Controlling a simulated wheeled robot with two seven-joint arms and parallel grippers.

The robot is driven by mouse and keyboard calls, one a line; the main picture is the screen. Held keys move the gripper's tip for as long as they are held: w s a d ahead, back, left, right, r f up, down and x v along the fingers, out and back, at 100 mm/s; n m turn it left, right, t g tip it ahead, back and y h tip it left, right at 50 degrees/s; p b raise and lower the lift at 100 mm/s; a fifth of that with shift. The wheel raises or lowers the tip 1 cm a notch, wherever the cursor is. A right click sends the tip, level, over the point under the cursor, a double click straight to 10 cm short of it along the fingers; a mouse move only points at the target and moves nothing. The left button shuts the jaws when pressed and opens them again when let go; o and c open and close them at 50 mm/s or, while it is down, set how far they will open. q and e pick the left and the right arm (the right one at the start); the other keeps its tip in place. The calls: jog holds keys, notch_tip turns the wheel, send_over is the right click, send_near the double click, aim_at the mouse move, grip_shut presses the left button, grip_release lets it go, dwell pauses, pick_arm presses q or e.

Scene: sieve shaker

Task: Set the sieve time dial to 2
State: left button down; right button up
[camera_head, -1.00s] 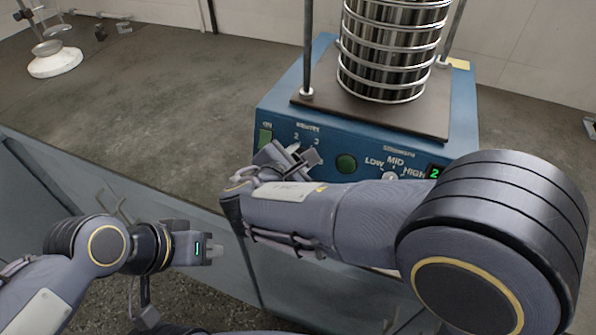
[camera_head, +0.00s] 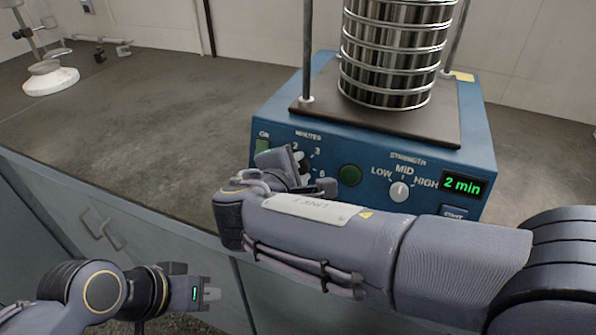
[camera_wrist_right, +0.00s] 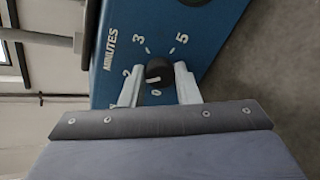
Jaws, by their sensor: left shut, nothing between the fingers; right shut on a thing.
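The blue sieve shaker (camera_head: 330,133) stands on the bench. Its black minutes dial (camera_wrist_right: 158,71) shows in the right wrist view, with a pale pointer line turned toward the 2 mark on the left. The display (camera_head: 464,186) reads "2 min" in green. My right gripper (camera_head: 298,170) is at the dial, its fingers (camera_wrist_right: 158,90) on either side and shut on it; in the head view it hides most of the dial. My left gripper (camera_head: 210,293) is shut and empty, low in front of the bench, away from the shaker.
The sieve stack (camera_head: 395,55) stands on top between two rods.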

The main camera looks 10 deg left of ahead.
jog(key=o, duration=1)
jog(key=shift+c, duration=0.2)
jog(key=shift+s, duration=0.1)
jog(key=p+v, duration=0.1)
jog(key=v, duration=0.6)
jog(key=shift+s, duration=0.35)
jog(key=shift+r, duration=0.1)
